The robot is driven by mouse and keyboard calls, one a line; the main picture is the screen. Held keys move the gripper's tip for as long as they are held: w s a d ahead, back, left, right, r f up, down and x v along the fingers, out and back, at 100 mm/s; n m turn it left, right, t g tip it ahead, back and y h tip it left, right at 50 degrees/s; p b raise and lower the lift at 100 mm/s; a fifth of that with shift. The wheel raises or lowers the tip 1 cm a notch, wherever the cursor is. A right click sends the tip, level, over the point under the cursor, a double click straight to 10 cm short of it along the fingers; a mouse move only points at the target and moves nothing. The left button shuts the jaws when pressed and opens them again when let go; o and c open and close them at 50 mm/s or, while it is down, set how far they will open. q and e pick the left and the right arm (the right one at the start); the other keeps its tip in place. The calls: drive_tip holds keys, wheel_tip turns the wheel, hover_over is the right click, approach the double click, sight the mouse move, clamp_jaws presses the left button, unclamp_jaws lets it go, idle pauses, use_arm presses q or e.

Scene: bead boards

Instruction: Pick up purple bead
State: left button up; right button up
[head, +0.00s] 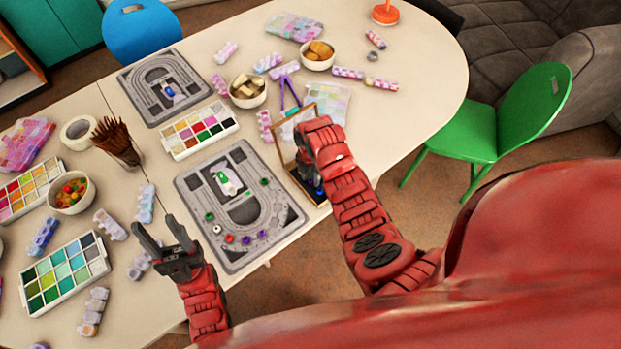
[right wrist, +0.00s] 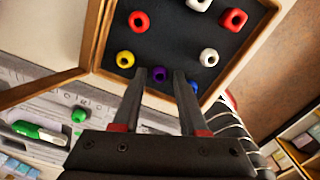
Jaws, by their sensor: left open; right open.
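The purple bead (right wrist: 159,74) lies on the dark floor of a wooden-framed box (right wrist: 97,35), as the right wrist view shows. My right gripper (right wrist: 161,80) is open, with its two fingertips either side of the purple bead; whether they touch it I cannot tell. A blue bead (right wrist: 193,87) is partly hidden beside the right fingertip. In the head view the box (head: 281,150) is mostly covered by my right arm, and the bead in it is hidden. My left gripper (head: 158,226) is open and empty, left of that board.
A yellow bead (right wrist: 125,59), a red bead (right wrist: 139,21) and white beads (right wrist: 209,57) share the box. Paint sets (head: 66,270) and bowls (head: 72,206) fill the table's left.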

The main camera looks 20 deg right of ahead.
drive_tip(key=shift+f, duration=0.3)
clamp_jaws()
drive_tip(key=shift+r, duration=0.15)
